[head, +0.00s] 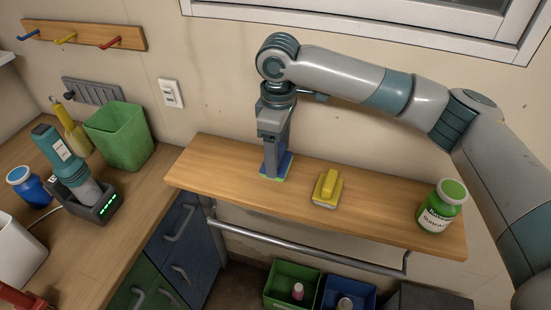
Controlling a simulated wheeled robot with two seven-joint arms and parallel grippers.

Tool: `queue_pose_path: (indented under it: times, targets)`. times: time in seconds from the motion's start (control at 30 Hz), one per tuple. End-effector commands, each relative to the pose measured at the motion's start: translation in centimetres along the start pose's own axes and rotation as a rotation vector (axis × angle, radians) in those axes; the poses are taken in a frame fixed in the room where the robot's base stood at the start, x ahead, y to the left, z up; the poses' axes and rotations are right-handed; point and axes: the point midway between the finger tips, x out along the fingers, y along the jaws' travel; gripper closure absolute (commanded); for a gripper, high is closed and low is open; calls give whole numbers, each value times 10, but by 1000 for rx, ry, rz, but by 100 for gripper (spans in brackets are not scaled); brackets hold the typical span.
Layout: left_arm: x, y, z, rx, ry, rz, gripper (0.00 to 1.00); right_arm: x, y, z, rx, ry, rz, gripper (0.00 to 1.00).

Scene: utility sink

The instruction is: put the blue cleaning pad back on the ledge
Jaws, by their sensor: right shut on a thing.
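The blue cleaning pad (283,169) is at the left part of the wooden ledge (380,210). Its blue body has a pale green underside edge, and it looks at or very near the ledge surface; I cannot tell if it touches. My right gripper (275,165) points straight down and is shut on the pad, hiding much of it. My left gripper is not in view.
A yellow brush or pad (327,189) lies on the ledge right of the blue pad. A metal rail (300,247) runs below the ledge. A green bin (119,136) stands on the left counter.

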Motion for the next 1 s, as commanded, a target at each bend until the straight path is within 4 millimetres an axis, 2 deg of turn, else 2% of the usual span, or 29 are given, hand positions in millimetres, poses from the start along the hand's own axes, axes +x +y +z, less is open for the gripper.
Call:
queue_pose_path:
  times: [0.13, 0.53, 0.83, 1.0]
  targets:
    - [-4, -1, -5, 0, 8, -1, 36, 5, 4, -8, 0, 0, 0, 54]
    - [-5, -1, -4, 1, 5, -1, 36, 9, 4, -8, 0, -1, -1, 54]
    - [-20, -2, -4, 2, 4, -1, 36, 41, 4, -8, -1, -2, -1, 54]
    - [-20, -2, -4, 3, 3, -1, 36, 47, 4, -9, -1, 1, 1, 54]
